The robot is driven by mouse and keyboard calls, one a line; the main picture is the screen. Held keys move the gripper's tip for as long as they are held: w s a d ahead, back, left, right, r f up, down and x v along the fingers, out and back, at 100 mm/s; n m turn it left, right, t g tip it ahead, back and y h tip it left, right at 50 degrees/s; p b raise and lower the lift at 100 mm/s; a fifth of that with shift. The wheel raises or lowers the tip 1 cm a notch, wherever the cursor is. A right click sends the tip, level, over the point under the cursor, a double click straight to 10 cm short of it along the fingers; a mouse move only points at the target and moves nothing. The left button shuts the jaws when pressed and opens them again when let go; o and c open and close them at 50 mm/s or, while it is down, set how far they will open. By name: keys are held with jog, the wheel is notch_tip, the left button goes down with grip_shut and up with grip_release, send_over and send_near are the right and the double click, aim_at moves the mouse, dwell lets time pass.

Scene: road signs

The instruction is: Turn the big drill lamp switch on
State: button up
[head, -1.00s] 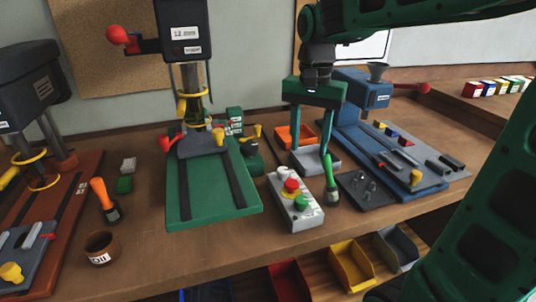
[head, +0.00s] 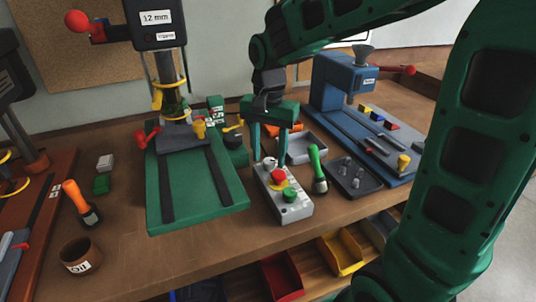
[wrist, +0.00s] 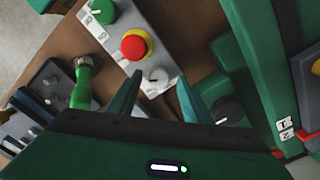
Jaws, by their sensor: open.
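The big drill (head: 157,20), labelled 12 mm, stands over its green base (head: 195,190) in the head view. My gripper (head: 269,157) is open and empty, pointing down at the box's far end. Which control is the lamp switch is unclear.
A green-handled brush (head: 317,168) stands close right of the control box, beside a dark tray (head: 355,182). A blue machine (head: 335,90) is farther right. Colored bins (head: 340,254) hang below the bench's front edge. An oil cup (head: 80,256) stands at the left.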

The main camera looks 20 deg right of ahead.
jog(key=shift+f, duration=0.25)
jog(key=c, duration=1.1)
jog(key=shift+o, duration=0.2)
jog(key=shift+n, duration=0.3)
jog(key=n, duration=1.1)
jog(key=shift+w, duration=0.1)
jog(key=shift+n, duration=0.3)
jog(key=shift+r, duration=0.1)
